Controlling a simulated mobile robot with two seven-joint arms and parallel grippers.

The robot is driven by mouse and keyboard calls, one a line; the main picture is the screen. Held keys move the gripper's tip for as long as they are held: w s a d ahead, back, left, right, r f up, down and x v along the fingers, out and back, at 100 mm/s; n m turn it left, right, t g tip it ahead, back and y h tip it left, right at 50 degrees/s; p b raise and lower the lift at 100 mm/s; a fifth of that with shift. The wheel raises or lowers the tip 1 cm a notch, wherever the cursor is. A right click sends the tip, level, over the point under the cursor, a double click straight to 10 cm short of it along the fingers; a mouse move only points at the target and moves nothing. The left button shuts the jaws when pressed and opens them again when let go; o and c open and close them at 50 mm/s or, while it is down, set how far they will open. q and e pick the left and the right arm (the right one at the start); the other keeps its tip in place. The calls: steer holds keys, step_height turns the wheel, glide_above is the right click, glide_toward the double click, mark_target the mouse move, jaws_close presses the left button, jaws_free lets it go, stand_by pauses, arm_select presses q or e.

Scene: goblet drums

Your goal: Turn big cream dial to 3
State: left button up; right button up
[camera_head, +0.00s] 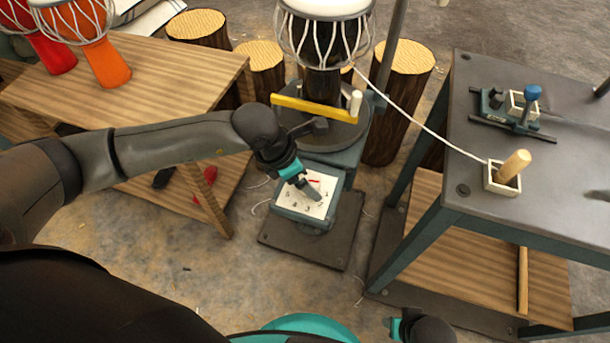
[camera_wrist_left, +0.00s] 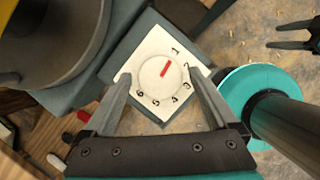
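The big cream dial (camera_wrist_left: 150,84) is a round knob on a square cream panel (camera_wrist_left: 150,45) with numbers 1 to 6 around it. Its red pointer mark (camera_wrist_left: 166,69) points toward the 1. The panel (camera_head: 287,203) tops a low grey-blue box in the head view, where my gripper partly covers it. My left gripper (camera_wrist_left: 160,76) is open, its two fingers on either side of the dial and apart from its rim in the picture. Contact cannot be told. The left gripper (camera_head: 312,194) points down at the panel. My right gripper (camera_wrist_left: 276,35) is open and empty, away from the dial.
A black and white drum (camera_head: 322,45) stands behind the dial box on a round turntable with a yellow bar (camera_head: 310,108). Bare floor lies in front.

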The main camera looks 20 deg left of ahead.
arm_select(q)
steer(key=c, duration=1.2)
arm_select(e)
steer(key=shift+f, duration=0.1)
